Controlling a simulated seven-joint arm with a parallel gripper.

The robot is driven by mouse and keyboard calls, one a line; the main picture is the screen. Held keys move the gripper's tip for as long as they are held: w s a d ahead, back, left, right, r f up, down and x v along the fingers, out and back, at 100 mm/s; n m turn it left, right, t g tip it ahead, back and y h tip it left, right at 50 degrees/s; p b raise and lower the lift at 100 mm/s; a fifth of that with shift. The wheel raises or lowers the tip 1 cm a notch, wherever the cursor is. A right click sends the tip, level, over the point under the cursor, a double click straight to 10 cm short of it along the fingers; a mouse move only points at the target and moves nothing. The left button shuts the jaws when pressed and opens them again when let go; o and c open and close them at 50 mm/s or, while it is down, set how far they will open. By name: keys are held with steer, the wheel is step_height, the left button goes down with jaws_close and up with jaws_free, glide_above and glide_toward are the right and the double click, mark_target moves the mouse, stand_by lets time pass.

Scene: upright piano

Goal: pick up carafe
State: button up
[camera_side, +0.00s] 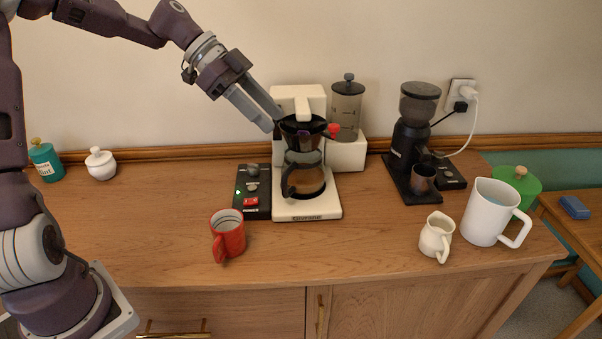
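The glass carafe (306,177) with its dark handle (288,182) stands on the plate of the white coffee maker (306,208), under the black filter basket (303,132). Its handle faces the front left. My gripper (275,122) reaches down from the upper left, with its fingertips beside the left edge of the filter basket, above the carafe. I cannot tell whether the fingertips touch the basket. The fingers overlap in this view, so their opening is unclear. Nothing shows clearly held between them.
A red mug (228,238) stands in front of the coffee maker at left. A black control box (252,192) adjoins it. A black grinder (411,150), white pitcher (486,213) and small creamer (436,236) stand right. The wooden counter (370,240) between mug and creamer is clear.

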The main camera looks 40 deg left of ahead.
glide_toward(294, 209)
steer(key=shift+d+r, duration=0.85)
steer(key=shift+d, duration=0.25)
steer(key=x, duration=0.3)
steer(key=w+x, duration=0.1)
steer(key=x, duration=0.3)
steer(key=shift+a, duration=0.15)
jaws_close()
steer(key=shift+r, duration=0.1)
